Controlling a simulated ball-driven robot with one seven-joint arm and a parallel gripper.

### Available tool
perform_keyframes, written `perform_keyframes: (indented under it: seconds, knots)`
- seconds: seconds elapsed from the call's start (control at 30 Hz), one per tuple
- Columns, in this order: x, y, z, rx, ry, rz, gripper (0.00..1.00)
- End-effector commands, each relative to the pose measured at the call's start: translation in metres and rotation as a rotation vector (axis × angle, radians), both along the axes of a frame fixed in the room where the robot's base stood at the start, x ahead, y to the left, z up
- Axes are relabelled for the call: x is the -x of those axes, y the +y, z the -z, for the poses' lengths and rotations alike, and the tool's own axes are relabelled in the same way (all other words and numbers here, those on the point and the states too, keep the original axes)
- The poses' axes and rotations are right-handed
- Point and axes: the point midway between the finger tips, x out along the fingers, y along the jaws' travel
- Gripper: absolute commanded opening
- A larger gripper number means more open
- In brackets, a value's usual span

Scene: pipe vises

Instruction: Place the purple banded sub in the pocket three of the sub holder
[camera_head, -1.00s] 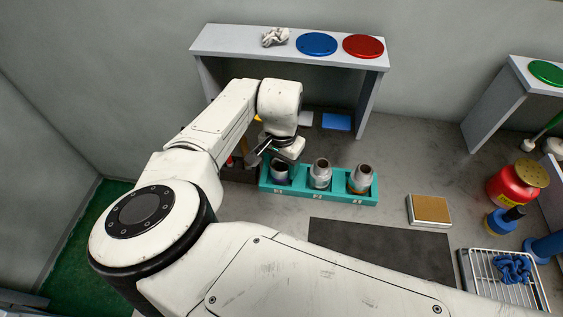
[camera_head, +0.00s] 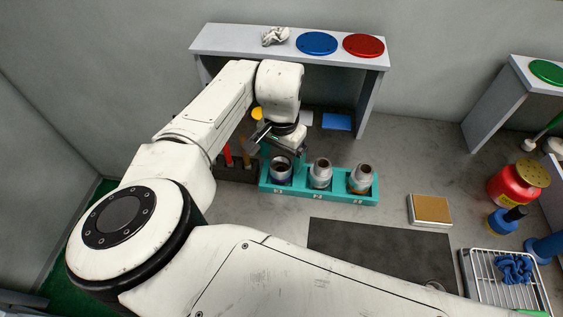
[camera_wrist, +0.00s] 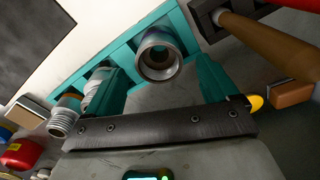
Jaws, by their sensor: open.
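The purple banded sub (camera_head: 281,172) is a metal fitting with a dark purple band. It stands upright in the left pocket of the teal sub holder (camera_head: 318,195). Its open top also shows in the wrist view (camera_wrist: 159,54). My gripper (camera_head: 274,147) is open and empty, just above and behind this sub. In the wrist view its two teal fingers are on either side of the sub with visible gaps. Another metal sub (camera_head: 320,173) stands in the middle pocket, and an orange-banded sub (camera_head: 360,178) in the right pocket. The pocket labels are too small to read surely.
A dark rack with red-handled tools (camera_head: 236,163) stands left of the holder. A grey shelf (camera_head: 230,42) rises behind, with blue and red discs on top. A dark mat (camera_head: 375,250) lies in front, and a brown-topped block (camera_head: 430,210) to the right.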

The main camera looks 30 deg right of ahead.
Motion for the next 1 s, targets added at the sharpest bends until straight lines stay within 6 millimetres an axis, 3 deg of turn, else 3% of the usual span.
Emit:
perform_keyframes:
  seconds: [0.2,0.43,1.0]
  knots:
    - [0.0,0.0,-0.045,0.001,-0.002,0.0,0.87]
    - [0.0,0.0,-0.076,0.001,0.001,0.0,0.87]
    - [0.0,0.0,-0.084,0.001,0.001,0.0,0.87]
